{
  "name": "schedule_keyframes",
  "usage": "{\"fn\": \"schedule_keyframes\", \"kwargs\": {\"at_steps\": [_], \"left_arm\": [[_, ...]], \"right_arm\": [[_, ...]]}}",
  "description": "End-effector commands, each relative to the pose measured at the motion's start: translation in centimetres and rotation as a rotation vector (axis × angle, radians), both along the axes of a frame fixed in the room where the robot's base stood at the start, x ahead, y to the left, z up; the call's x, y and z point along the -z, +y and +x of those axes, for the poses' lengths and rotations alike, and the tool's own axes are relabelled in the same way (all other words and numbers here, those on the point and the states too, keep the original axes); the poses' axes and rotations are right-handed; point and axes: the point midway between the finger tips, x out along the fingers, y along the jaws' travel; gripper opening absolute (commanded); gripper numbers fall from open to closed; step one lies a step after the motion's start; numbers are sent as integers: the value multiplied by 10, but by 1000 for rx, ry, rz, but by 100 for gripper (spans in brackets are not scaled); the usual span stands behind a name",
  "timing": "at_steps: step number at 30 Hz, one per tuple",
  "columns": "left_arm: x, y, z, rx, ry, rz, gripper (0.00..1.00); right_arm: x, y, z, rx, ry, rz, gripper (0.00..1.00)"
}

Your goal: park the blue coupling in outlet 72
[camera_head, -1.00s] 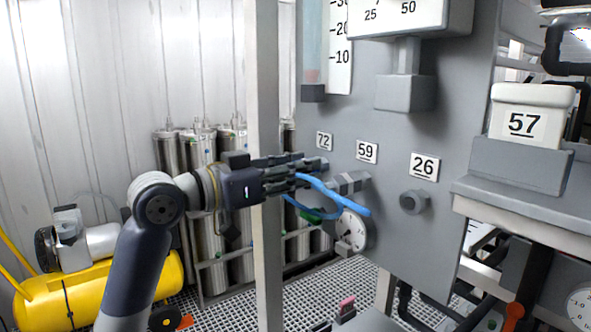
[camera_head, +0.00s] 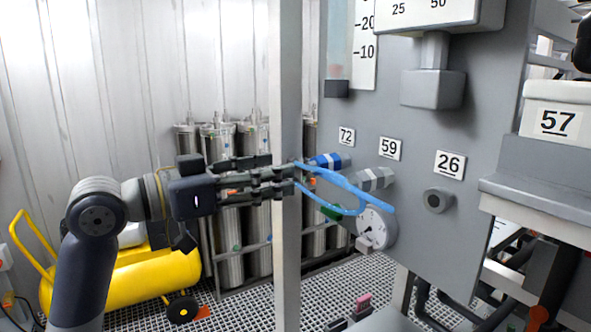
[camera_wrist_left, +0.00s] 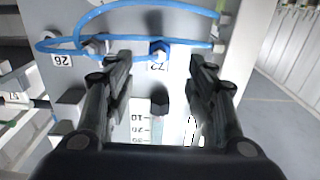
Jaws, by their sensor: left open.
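The blue coupling (camera_head: 328,160) sits at the outlet under the label 72 (camera_head: 346,137) on the grey panel, pointing out to the left. It also shows in the left wrist view (camera_wrist_left: 159,48) beside its label, between and beyond the fingertips. A blue hose (camera_head: 345,183) loops near it and in front of the panel. My left gripper (camera_head: 294,177) is open and empty, its fingers apart, just left of the coupling. A grey post hides part of the area behind the fingers. My right gripper is not in view.
The outlet under label 59 holds a grey fitting (camera_head: 373,179); the outlet under 26 has a short dark stub (camera_head: 438,200). The upright post (camera_head: 286,60) stands close to my fingers. A yellow tank (camera_head: 150,273) stands at the lower left.

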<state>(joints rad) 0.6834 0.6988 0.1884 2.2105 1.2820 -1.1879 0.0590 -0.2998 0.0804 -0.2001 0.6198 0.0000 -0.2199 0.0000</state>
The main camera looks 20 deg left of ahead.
Motion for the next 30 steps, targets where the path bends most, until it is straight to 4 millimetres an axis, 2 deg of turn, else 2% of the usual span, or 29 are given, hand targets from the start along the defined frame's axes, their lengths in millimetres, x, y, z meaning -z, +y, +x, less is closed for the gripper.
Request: {"fn": "schedule_keyframes", "kwargs": {"at_steps": [7,23,26,29,30], "left_arm": [[0,11,-15,1,1,1,50],[1,12,-16,1,1,1,50],[15,10,-11,-9,27,8,50],[56,6,1,-36,96,31,50],[81,3,6,-52,138,45,50]], "right_arm": [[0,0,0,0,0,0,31],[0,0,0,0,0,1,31],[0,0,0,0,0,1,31],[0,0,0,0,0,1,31],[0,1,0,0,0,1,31]]}}
